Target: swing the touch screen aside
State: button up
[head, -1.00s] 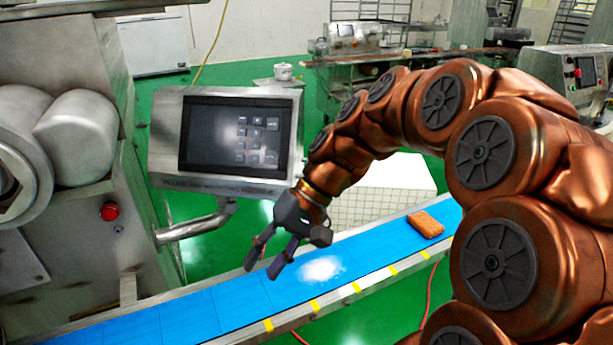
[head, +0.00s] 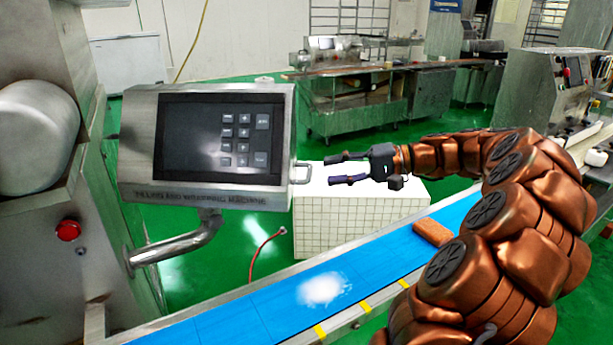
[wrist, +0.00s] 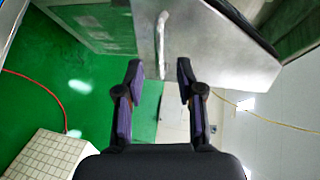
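The touch screen (head: 218,140) is a dark panel with keys in a metal housing, at the left of the head view. It sits on a bent pipe arm (head: 178,243) that joins the machine. A small metal handle (head: 301,172) stands out from the housing's right side; in the wrist view the handle (wrist: 162,45) lies ahead, between the lines of my fingers. My gripper (head: 338,168) is open and empty, to the right of the handle, its fingers pointing left at it. In the wrist view my gripper (wrist: 160,70) shows a clear gap between its fingertips, and the handle appears just beyond them.
A red button (head: 68,230) is on the machine at left. Green floor is open behind the screen.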

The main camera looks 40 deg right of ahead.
aim_at(309, 172)
jog(key=shift+x, duration=3.1)
jog(key=shift+c, duration=0.2)
grip_shut()
